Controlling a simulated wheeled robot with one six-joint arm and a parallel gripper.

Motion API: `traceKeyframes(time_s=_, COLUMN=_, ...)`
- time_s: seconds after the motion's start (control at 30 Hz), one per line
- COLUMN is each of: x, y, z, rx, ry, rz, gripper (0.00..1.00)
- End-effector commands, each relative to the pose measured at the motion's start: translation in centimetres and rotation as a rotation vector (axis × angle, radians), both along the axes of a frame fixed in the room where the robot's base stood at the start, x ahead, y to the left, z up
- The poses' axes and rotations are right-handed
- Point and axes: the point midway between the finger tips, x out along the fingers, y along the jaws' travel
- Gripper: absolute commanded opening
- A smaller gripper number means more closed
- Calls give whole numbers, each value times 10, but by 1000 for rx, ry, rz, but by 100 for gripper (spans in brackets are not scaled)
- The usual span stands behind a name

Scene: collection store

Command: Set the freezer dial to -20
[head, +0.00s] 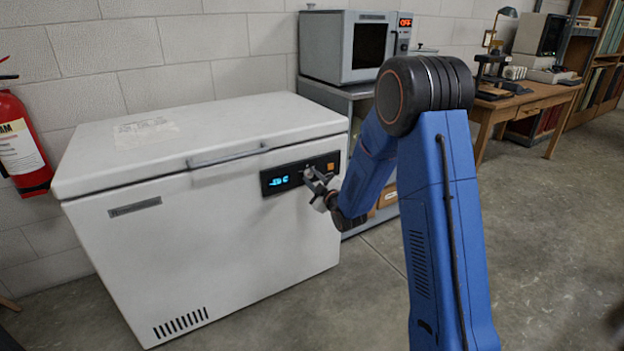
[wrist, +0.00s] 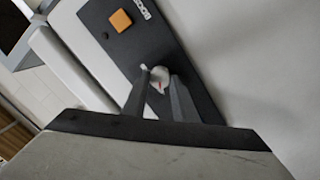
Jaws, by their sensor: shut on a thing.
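The white chest freezer (head: 190,230) stands against the wall with its lid down. Its black control panel (head: 272,187) is on the upper right of the front, with a blue lit display (head: 279,181) whose digits I cannot read surely. My gripper (head: 315,180) is at the panel, right of the display. In the wrist view my gripper (wrist: 162,88) has its fingers on both sides of the pale dial (wrist: 159,75), which shows a small red mark. The fingers are shut on the dial and hide part of it. The setting marks around the dial are not readable.
An orange button (wrist: 121,20) sits on the panel near the dial. A grey oven-like unit (head: 345,47) with a red "OFF" display stands on a shelf behind right. A red extinguisher (head: 20,145) hangs at left. Floor (head: 550,230) at right is clear.

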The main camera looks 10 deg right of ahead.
Motion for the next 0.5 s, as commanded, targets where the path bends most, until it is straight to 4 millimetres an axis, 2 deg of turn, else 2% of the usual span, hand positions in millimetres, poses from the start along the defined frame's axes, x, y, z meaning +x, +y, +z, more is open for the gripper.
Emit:
traceKeyframes(time_s=0.27, x=0, y=0, z=0, rx=141, ry=47, rz=1, gripper=3)
traceKeyframes(time_s=0.5, x=0, y=0, z=1, rx=347, ry=114, rz=1, gripper=3)
